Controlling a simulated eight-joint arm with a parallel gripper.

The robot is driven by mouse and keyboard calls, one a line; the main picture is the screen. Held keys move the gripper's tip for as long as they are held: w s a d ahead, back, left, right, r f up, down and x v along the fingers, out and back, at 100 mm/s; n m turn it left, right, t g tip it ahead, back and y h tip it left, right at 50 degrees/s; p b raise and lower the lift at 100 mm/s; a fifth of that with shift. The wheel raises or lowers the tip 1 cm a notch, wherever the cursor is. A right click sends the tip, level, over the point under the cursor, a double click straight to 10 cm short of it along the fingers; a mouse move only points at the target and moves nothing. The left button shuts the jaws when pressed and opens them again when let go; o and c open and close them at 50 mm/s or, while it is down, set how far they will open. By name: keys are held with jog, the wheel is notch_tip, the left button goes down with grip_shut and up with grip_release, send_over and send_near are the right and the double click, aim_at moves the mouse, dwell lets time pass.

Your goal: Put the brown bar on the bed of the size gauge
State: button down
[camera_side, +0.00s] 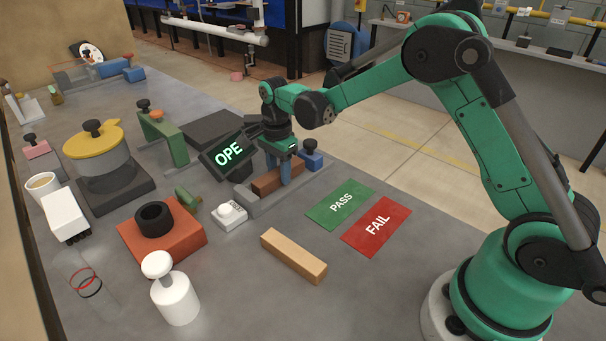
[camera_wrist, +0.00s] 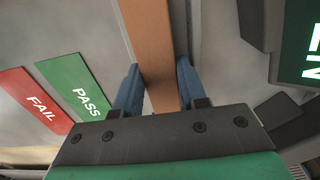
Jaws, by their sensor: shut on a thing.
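The brown bar (camera_side: 266,183) is between the blue fingers of my gripper (camera_side: 285,172) in the side view. In the wrist view the bar (camera_wrist: 146,35) runs away from my gripper (camera_wrist: 157,82), with a finger on each side. The size gauge (camera_side: 252,206) has a grey bed, a blue block (camera_side: 311,156) at its back end and a dark display (camera_side: 222,158) with green letters. The bar is lined up along the bed, low over it or on it; I cannot tell whether it touches. The display hides part of the gauge.
A green PASS mat (camera_side: 339,204) and a red FAIL mat (camera_side: 376,227) lie to the right. A lighter wooden bar (camera_side: 293,257) lies in front. A white button box (camera_side: 229,215), an orange block (camera_side: 160,240) and a green stand (camera_side: 165,140) are left of the gauge.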

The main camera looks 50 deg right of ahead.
jog(key=shift+f, duration=0.4)
